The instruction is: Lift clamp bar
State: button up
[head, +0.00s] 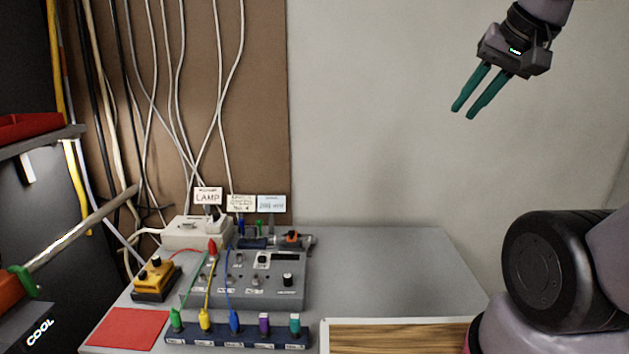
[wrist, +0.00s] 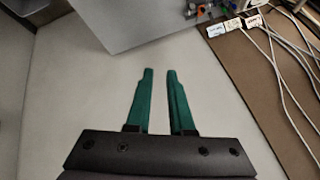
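A metal bar (head: 85,228) slants up to the right at the left edge of the head view. Its lower end meets a green collar (head: 23,281) and an orange block (head: 8,290); it looks like the clamp bar, though I cannot be sure. My gripper (head: 464,112) hangs high at the upper right in front of the bare wall, far from the bar. Its two teal fingers are apart with nothing between them, as the wrist view also shows (wrist: 159,74). The bar does not show in the wrist view.
A grey table (head: 390,265) holds a control box (head: 265,280), a yellow pedal-like box (head: 155,277), a power strip (head: 185,233), a red mat (head: 127,328) and a rack of coloured plugs (head: 237,337). Cables (head: 165,90) hang behind. The table's right side is mostly clear.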

jog(key=w+a+f+n, duration=0.1)
jog(key=w+f+n, duration=0.1)
jog(key=w, duration=0.1)
jog(key=w+a+f+n+g, duration=0.1)
jog(key=w+a+f+n, duration=0.1)
jog(key=w, duration=0.2)
jog(key=w+a+f+n, duration=0.1)
jog(key=w+f+n, duration=0.1)
jog(key=w, duration=0.2)
jog(key=shift+w+a+n+g+y, duration=0.1)
jog(key=shift+a+n+g+y, duration=0.2)
jog(key=shift+a+g+y, duration=0.1)
grip_shut()
jog(key=n+t+h, duration=0.3)
jog(key=n+t, duration=0.2)
jog(key=n, duration=2.7)
send_near(290, 246)
jog(key=v, duration=0.4)
jog(key=shift+w+d+r, duration=0.1)
jog(key=shift+d+r, duration=0.05)
jog(key=shift+d, duration=0.25)
jog(key=shift+a+f+n, duration=0.25)
jog(key=shift+a+n, duration=0.2)
jog(key=shift+n, duration=0.25)
jog(key=x, duration=1)
jog(key=shift+r, duration=0.1)
